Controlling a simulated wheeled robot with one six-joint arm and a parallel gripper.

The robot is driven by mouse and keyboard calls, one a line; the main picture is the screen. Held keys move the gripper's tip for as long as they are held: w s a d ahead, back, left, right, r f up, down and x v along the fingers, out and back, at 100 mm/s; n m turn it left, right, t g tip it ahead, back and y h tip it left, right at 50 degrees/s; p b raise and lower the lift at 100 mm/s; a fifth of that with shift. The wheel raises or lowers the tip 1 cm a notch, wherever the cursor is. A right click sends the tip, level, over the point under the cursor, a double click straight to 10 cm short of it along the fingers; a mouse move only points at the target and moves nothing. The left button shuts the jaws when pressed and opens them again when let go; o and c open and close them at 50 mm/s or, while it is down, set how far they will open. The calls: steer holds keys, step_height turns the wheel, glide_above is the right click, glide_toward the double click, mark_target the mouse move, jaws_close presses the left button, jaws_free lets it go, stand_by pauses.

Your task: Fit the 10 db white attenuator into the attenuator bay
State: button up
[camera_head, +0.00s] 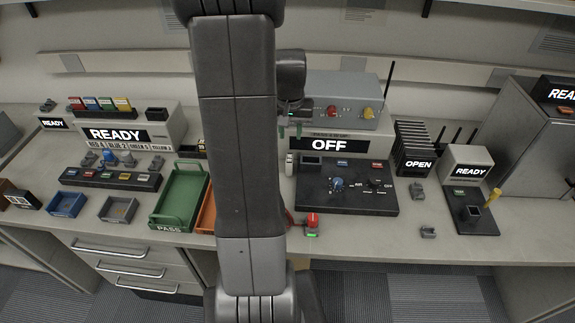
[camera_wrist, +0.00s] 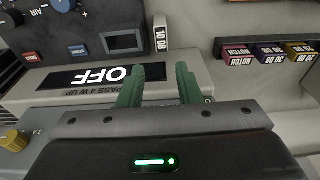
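The white attenuator (camera_wrist: 162,37), marked 10 DB, stands beside the black panel (camera_head: 345,200); in the head view it is the small white block (camera_head: 289,168) left of the panel. A dark rectangular recess (camera_wrist: 125,41), apparently the attenuator bay, is in the panel close to the attenuator; it also shows in the head view (camera_head: 311,160). My gripper (camera_wrist: 160,69) has two green fingers, spread apart with nothing between them. In the head view my gripper (camera_head: 291,131) hangs near the OFF display, behind and above the attenuator, apart from it.
The OFF display (camera_head: 328,145) and a grey box with an antenna (camera_head: 342,97) stand behind the panel. Red, purple and yellow blocks (camera_wrist: 268,52) sit in a rack to the side. A green tray (camera_head: 181,192) and a red-topped item (camera_head: 312,222) are on the counter.

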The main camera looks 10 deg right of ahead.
glide_above(290, 158)
steer(key=f, duration=0.5)
steer(key=shift+s+f, duration=0.3)
steer(key=shift+s, duration=0.05)
steer(key=shift+w+a+f+p, duration=0.15)
steer(key=shift+f+p, duration=0.5)
steer(key=shift+f, duration=2)
steer(key=shift+c, duration=0.2)
jaws_close()
